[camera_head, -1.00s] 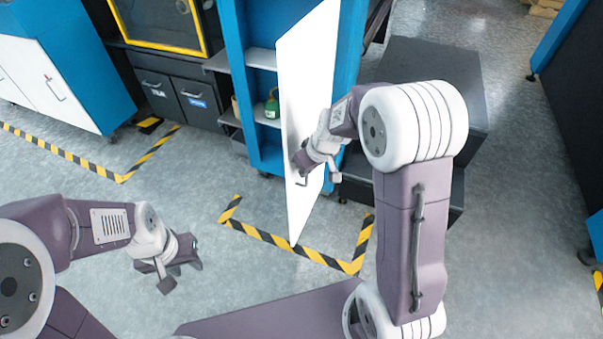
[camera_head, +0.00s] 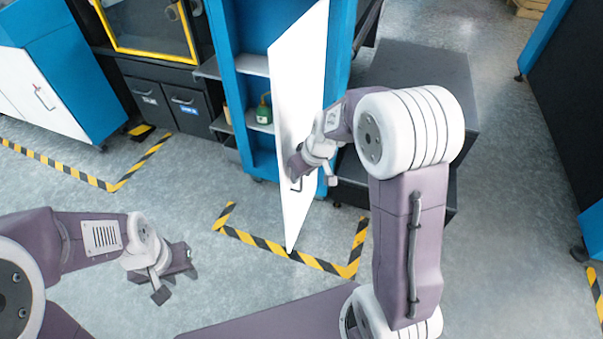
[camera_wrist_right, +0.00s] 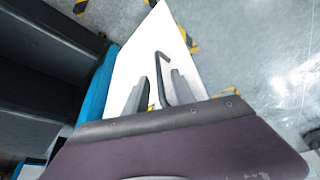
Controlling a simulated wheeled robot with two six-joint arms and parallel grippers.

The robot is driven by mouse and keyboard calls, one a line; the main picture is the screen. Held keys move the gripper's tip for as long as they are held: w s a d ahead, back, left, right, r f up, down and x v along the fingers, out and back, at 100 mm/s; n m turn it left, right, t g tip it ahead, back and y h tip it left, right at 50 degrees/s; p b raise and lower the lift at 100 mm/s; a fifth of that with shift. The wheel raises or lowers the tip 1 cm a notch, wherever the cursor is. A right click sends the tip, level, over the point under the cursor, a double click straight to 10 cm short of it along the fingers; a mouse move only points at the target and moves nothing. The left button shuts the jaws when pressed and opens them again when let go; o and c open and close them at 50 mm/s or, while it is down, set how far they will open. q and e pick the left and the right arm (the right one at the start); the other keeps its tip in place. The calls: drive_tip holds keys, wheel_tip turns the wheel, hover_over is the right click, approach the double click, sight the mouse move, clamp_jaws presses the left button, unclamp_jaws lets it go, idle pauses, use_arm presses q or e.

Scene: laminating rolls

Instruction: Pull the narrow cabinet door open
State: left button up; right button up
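The narrow cabinet door (camera_head: 297,95) is a tall white panel on the blue cabinet (camera_head: 232,80). It stands wide open, swung out from the cabinet, with shelves showing to its left. Its dark bar handle (camera_head: 296,186) is low on the panel. My right gripper (camera_head: 300,170) is at the handle, partly hidden by its wrist. In the right wrist view the two fingers of my right gripper (camera_wrist_right: 160,85) are apart, with the handle (camera_wrist_right: 164,75) between them and a gap beside it. My left gripper (camera_head: 183,260) hangs over the floor, away from the door; its fingers are too small to read.
A dark stepped block (camera_head: 425,75) stands right of the cabinet, behind my right arm. Striped floor tape (camera_head: 270,245) runs under the door. A green bottle (camera_head: 264,110) sits on a shelf. Dark drawers (camera_head: 165,100) stand left. The floor at front left is clear.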

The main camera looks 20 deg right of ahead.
drive_tip(key=p+v, duration=0.3)
drive_tip(key=v, duration=0.5)
drive_tip(key=shift+r, duration=0.25)
drive_tip(key=s+f+m+g+h, duration=0.1)
drive_tip(key=s+f+m+g, duration=0.15)
drive_tip(key=s, duration=0.55)
drive_tip(key=s+f+m+g, duration=0.15)
drive_tip(key=s+f, duration=0.25)
drive_tip(key=s, duration=0.4)
wheel_tip(320, 180, up, 26)
drive_tip(key=t+p, duration=0.1)
drive_tip(key=p, duration=2.6)
drive_tip(key=shift+w+r, duration=0.2)
drive_tip(key=shift+r, duration=0.05)
